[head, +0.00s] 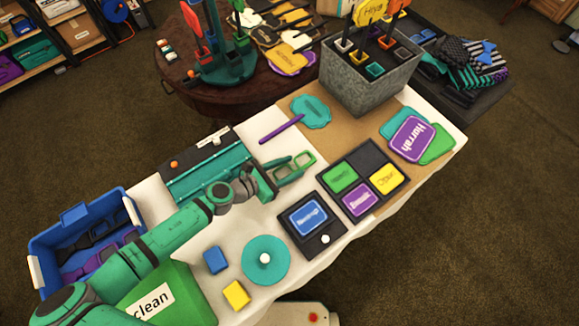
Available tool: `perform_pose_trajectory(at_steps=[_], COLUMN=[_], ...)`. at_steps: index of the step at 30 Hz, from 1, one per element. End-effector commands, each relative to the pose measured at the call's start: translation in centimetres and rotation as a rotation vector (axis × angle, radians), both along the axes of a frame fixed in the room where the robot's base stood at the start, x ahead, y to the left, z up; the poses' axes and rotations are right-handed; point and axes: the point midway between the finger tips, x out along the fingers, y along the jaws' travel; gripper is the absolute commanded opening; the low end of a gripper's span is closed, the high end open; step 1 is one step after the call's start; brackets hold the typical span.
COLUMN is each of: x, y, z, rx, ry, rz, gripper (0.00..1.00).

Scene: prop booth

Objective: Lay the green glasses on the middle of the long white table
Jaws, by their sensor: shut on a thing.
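My gripper (288,170) is over the middle of the long white table (225,232), with its fingers pointing right. It is shut on the green glasses (304,159), whose light-green frame shows at the fingertips. Part of the glasses is hidden by the fingers. The glasses are over the table, close to its brown covered part; I cannot tell whether they touch the surface.
A teal tray with a dark top (205,165) lies behind my gripper. A dark tile tray (358,160), a black pad with a blue screen (311,219), and a purple stick with a teal sign (311,110) lie nearby. A grey planter (355,92) stands at the far end.

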Motion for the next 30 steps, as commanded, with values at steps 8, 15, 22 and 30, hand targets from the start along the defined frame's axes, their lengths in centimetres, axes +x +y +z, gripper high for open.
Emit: perform_pose_trajectory(at_steps=[8, 15, 22, 30], x=[0.0, 0.0, -1.3, -4.1], y=[0.0, 0.0, 2.1, 5.9], z=[-0.1, 0.0, 1.0, 3.0], rx=[0.0, 0.001, 0.0, 0.0], ry=[0.0, -0.001, -0.001, -0.001], rz=[0.0, 0.0, 0.004, 0.004], gripper=[0.6, 0.6, 0.6, 0.6])
